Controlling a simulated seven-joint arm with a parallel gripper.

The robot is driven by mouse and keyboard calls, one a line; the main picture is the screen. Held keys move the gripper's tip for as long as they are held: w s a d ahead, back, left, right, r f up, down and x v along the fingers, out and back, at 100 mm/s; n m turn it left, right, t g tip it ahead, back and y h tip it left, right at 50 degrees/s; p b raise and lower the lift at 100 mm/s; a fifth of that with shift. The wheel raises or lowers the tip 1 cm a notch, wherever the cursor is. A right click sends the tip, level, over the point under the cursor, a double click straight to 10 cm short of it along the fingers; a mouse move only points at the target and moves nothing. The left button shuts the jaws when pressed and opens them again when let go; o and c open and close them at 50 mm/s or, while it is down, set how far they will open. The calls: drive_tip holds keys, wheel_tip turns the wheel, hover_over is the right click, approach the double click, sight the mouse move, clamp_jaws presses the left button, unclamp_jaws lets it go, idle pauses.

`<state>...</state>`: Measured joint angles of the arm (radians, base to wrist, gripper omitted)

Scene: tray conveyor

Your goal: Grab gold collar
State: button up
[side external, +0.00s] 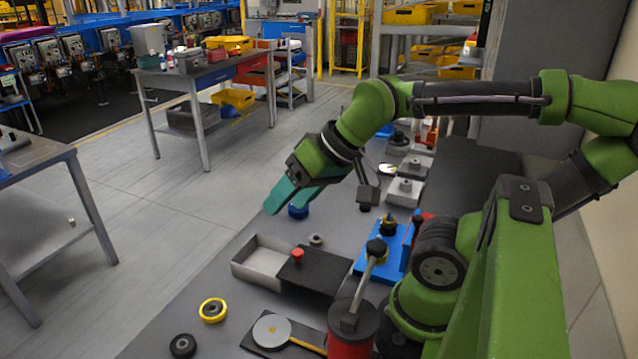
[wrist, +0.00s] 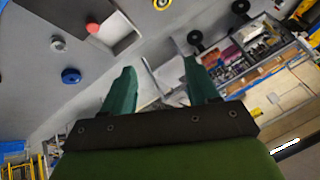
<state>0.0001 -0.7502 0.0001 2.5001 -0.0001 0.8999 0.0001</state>
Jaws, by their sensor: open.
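The gold collar (side external: 213,310) is a yellow ring with a grey middle. It lies flat on the grey bench at the lower left of the side view, left of the shallow tray. What looks like the same collar (wrist: 161,3) is cut off at the top edge of the wrist view. My gripper (side external: 283,208) is above the bench, farther back than the collar and apart from it. Its teal fingers also show in the wrist view (wrist: 160,67), spread apart with nothing between them.
A grey tray (side external: 240,269) with a dark plate and red knob (side external: 297,254) stands between gripper and collar. A blue ring (side external: 298,212) and small grey ring (side external: 316,240) are nearby. A black wheel (side external: 183,346) and round disc (side external: 271,330) lie near the collar.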

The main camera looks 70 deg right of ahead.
drive_tip(key=shift+o, duration=0.2)
drive_tip(key=n+g+h, duration=0.2)
drive_tip(key=n+g, duration=0.5)
drive_tip(key=n, duration=0.3)
hover_over(391, 211)
wheel_tip(391, 211, down, 3)
drive_tip(key=f, duration=1.1)
drive_tip(key=shift+d+f, duration=0.1)
drive_tip(key=shift+d, duration=0.1)
drive_tip(key=shift+a+f, duration=0.15)
drive_tip(key=shift+f, duration=1.2)
drive_tip(key=shift+a+f, duration=0.1)
drive_tip(key=shift+f, duration=1.2)
drive_tip(key=c, duration=1.1)
